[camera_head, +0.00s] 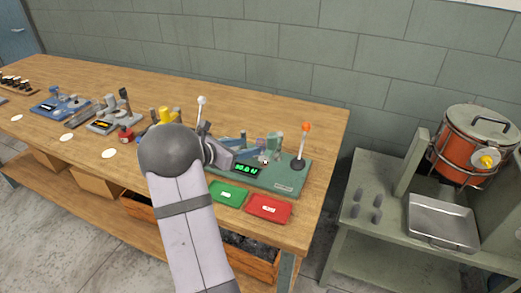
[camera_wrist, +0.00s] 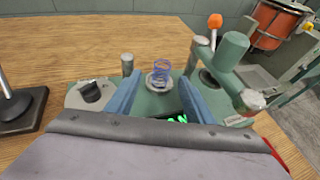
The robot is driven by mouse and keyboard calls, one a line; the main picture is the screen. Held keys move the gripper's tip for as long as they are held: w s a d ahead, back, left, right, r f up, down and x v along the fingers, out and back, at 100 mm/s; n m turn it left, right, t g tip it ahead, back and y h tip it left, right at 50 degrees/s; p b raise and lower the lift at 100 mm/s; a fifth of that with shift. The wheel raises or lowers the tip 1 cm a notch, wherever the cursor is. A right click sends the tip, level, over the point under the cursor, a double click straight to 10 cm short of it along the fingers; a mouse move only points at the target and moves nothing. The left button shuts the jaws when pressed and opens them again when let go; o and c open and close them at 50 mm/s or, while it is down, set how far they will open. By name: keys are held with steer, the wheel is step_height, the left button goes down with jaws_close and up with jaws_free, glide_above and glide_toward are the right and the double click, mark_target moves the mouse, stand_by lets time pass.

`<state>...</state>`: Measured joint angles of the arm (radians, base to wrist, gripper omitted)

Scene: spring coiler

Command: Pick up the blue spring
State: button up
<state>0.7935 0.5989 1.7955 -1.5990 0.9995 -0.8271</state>
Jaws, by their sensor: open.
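The blue spring (camera_wrist: 161,70) stands upright on a round metal seat (camera_wrist: 159,82) on the green tester base in the wrist view. In the head view the spring is small and hard to make out behind my gripper. My gripper (camera_wrist: 157,92) is open, with its two blue fingers pointing toward the spring, one low to its left and one to its right. The spring lies just beyond and between the fingertips, and I see no contact. In the head view my gripper (camera_head: 228,158) is over the left part of the green tester (camera_head: 285,180).
A green post with an arm (camera_wrist: 232,50) stands close right of my fingers. An orange-knobbed lever (camera_head: 303,140) rises at the tester's right. Green (camera_head: 229,194) and red (camera_head: 268,207) trays lie in front. A black-based stand (camera_wrist: 20,108) is left. Wood behind the tester is clear.

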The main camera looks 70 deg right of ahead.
mark_target(257, 144)
steer(key=shift+p+x, duration=1.15)
steer(key=shift+x, duration=2.45)
steer(key=shift+s+r, duration=0.1)
steer(key=shift+r, duration=0.05)
steer(key=c, duration=1.2)
step_height(257, 144, up, 10)
steer(key=shift+r+b, duration=0.1)
steer(key=shift+b, duration=0.35)
